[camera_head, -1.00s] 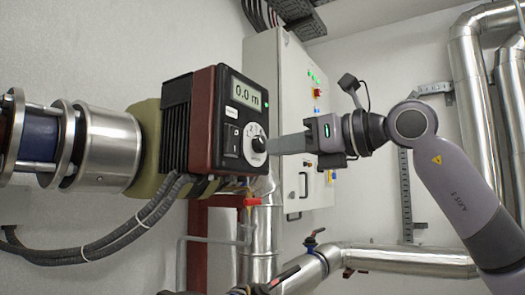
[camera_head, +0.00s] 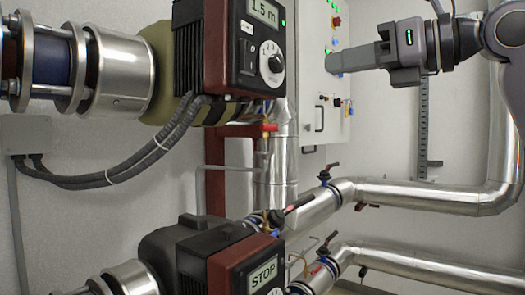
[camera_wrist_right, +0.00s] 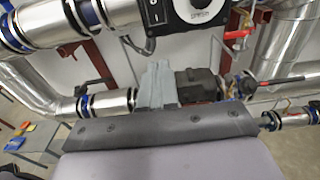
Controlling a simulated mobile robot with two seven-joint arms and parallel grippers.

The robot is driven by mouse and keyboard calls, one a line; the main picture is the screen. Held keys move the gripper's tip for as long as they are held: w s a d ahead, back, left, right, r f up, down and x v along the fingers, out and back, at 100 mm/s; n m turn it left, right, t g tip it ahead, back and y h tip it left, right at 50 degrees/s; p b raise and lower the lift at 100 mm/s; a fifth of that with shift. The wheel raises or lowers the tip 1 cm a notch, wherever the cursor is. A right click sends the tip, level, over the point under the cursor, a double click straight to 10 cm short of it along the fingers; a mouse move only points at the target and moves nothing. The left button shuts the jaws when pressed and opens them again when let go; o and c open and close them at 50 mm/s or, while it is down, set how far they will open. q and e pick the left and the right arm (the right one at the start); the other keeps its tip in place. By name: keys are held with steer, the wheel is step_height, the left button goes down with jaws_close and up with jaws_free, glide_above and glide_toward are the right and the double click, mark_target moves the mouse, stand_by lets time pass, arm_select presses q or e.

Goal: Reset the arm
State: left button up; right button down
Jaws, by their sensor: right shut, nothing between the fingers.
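My right gripper (camera_head: 332,63) comes in from the right in the camera_head view. Its grey fingers are shut with nothing between them and point left. They are apart from the upper pump's control unit (camera_head: 215,50), with a gap of wall cabinet showing between. The unit's display (camera_head: 263,12) reads 1.5 m, and its round knob (camera_head: 271,58) is uncovered. In the wrist view the shut fingers (camera_wrist_right: 160,75) reach up, with pipes and a pump beyond them. My left gripper is not in view.
A second pump (camera_head: 200,255) below shows STOP on its display. A pale cabinet (camera_head: 318,95) with buttons stands behind the gripper. Silver pipes (camera_head: 430,195) run along the right and below. Grey cables (camera_head: 140,165) hang at the left.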

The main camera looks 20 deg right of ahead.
steer(key=w+a+f+m+g+y+p, duration=0.1)
steer(key=w+a+f+g+y, duration=0.2)
steer(key=a+f, duration=0.45)
steer(key=w+a+f+m+g+y, duration=0.15)
steer(key=a+f+g+y, duration=0.3)
steer(key=f, duration=0.55)
step_height(320, 180, down, 18)
steer(key=w+d+m+t+h+p, duration=0.25)
steer(key=m+t, duration=0.85)
steer(key=m, duration=0.7)
steer(key=s+d+f+m+g+h, duration=0.15)
steer(key=s+f+m+h, duration=0.35)
steer(key=f, duration=0.5)
steer(key=s+d+f+m+h, duration=0.2)
steer(key=s+f+m+h, duration=0.15)
steer(key=f+m, duration=0.45)
steer(key=s+d+f+m+g+h, duration=0.15)
steer(key=s+f+m+h, duration=0.3)
steer(key=f, duration=0.65)
steer(key=s+f+m+g, duration=0.3)
steer(key=s+f, duration=0.6)
steer(key=s, duration=0.2)
steer(key=shift+d+g+h, duration=0.35)
steer(key=shift+h, duration=0.05)
steer(key=shift+w, duration=0.1)
